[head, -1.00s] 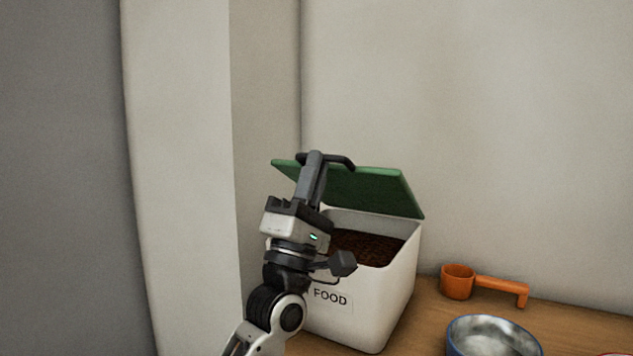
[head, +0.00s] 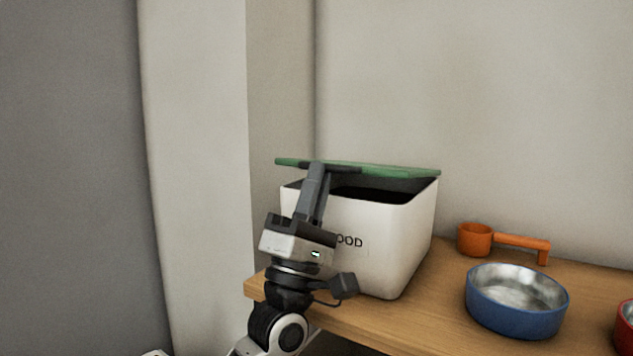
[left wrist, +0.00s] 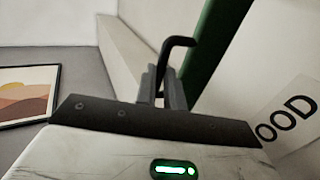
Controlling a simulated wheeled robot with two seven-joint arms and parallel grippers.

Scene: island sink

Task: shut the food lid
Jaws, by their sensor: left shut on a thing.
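The white food bin (head: 392,240) stands on the wooden counter near its left end, with its lettering partly hidden by my left arm. Its green lid (head: 395,171) is partly open and tilts only slightly, with a dark gap between it and the bin's front rim. My left gripper (head: 317,168) is at the lid's front edge, shut on a black lid handle. In the left wrist view the black handle (left wrist: 178,42) runs between the fingers, with the green lid edge (left wrist: 208,45) beside it. My right gripper is not in view.
An orange scoop (head: 475,240) lies on the counter (head: 440,290) right of the bin. A blue bowl (head: 515,315) stands in front of it, and a red bowl (head: 626,325) shows at the right edge. A wall stands close behind. A framed picture (left wrist: 27,95) shows in the left wrist view.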

